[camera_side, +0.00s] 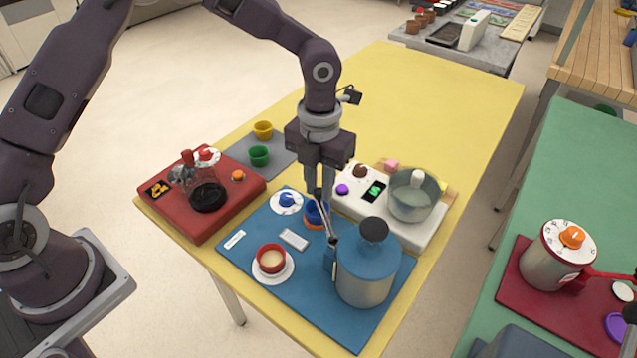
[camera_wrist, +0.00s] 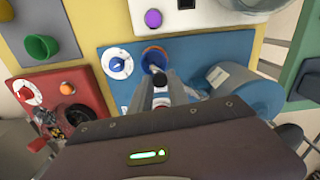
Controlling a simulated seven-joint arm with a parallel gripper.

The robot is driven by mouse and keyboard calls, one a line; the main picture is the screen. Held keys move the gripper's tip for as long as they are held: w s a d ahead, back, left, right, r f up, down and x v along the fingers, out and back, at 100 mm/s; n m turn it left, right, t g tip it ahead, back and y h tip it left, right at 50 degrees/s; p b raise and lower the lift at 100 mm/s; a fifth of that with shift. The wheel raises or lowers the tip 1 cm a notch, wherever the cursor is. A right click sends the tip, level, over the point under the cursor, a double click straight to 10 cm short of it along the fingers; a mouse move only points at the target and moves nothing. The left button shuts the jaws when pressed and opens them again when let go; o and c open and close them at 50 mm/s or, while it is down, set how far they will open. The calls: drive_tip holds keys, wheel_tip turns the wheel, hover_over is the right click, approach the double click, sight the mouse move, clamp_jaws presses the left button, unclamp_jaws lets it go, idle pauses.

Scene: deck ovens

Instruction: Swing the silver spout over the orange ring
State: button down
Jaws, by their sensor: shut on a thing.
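The silver spout (camera_side: 328,222) rises from the side of a blue canister (camera_side: 367,270) with a black knob. My gripper (camera_side: 319,196) is shut on the spout near its upper end; the fingers hide part of it. The orange ring (camera_side: 313,226) lies on the blue mat around the foot of a blue cup (camera_side: 314,211). In the side view the spout's upper part overlaps the cup and ring. In the wrist view the ring (camera_wrist: 153,49) shows just beyond my fingertips (camera_wrist: 159,75). I cannot tell whether the spout's tip is right above the ring.
A red unit (camera_side: 230,205) stands left; a white unit with a pot (camera_side: 411,196) stands behind. The yellow table's (camera_side: 430,90) far part is clear.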

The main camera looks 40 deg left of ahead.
drive_tip(key=c, duration=1.3)
unclamp_jaws()
drive_tip(key=shift+o, duration=0.2)
wheel_tip(320, 180, up, 7)
drive_tip(key=shift+r, duration=0.1)
